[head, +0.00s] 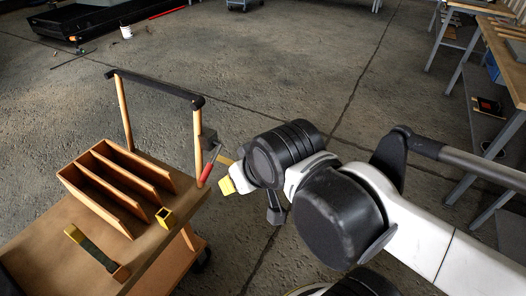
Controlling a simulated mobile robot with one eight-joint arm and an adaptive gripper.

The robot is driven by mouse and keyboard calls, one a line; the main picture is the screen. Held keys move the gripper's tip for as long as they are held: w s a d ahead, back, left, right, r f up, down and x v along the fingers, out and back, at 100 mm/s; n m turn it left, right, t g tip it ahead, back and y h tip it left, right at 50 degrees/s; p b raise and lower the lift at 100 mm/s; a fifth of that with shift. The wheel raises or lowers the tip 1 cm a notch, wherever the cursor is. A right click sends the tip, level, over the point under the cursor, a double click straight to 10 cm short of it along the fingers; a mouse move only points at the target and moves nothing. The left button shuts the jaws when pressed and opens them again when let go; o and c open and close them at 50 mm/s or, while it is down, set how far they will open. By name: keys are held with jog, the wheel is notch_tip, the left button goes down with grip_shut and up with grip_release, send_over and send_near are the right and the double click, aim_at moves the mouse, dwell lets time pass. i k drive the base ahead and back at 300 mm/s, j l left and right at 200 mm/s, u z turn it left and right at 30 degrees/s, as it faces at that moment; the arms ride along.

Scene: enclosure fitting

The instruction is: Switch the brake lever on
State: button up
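The likely brake lever (206,173) has a red grip and a thin metal rod. It slants down and left beside a dark grey box (208,139) on the near post of the wooden cart (165,247). My gripper (228,174), with yellow fingertip parts, is just right of the red grip. A narrow gap seems to show between them; contact cannot be made out. The gripper's body and wrist hide much of its fingers, so its opening is unclear. I see nothing held in it.
A black handle bar (152,86) spans two posts. Workbenches (500,60) stand at right. The floor behind is mostly clear.

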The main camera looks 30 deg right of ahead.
aim_at(205, 176)
jog(key=k+j+z, duration=0.15)
jog(key=k, duration=0.3)
jog(key=k+j+z, duration=0.15)
jog(key=k+j, duration=0.15)
jog(key=k, duration=0.2)
